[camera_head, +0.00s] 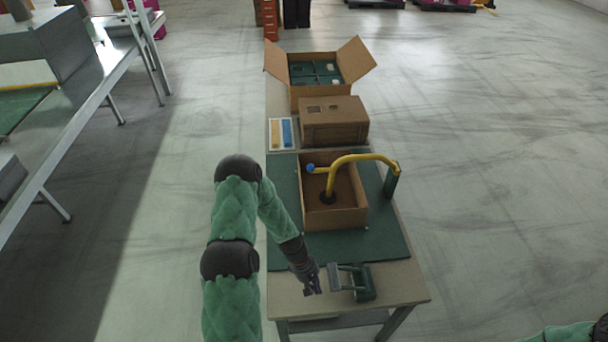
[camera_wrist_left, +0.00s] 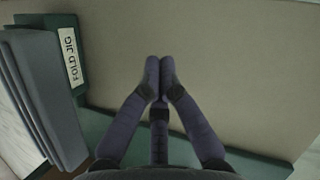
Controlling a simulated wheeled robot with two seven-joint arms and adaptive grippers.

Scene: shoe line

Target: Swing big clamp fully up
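The big clamp (camera_head: 362,157) appears to be the yellow bent arm hinged on a dark green post (camera_head: 391,181) at the right of the open cardboard box. The arm lies across the box, with its front part bent down inside and a blue knob (camera_head: 310,168) at its left. My left gripper (camera_head: 313,289) is over the table's front strip, well in front of the clamp and apart from it. Its two fingertips meet with nothing between them in the left wrist view (camera_wrist_left: 159,64). My right gripper is out of view; only part of that arm shows at the bottom right.
A fold jig (camera_head: 363,284) with grey bars is just right of my left gripper; it also shows in the left wrist view (camera_wrist_left: 66,70). The open box (camera_head: 345,219) stands on a green mat (camera_head: 283,205). Behind are a closed carton (camera_head: 334,133) and a flapped carton (camera_head: 316,97).

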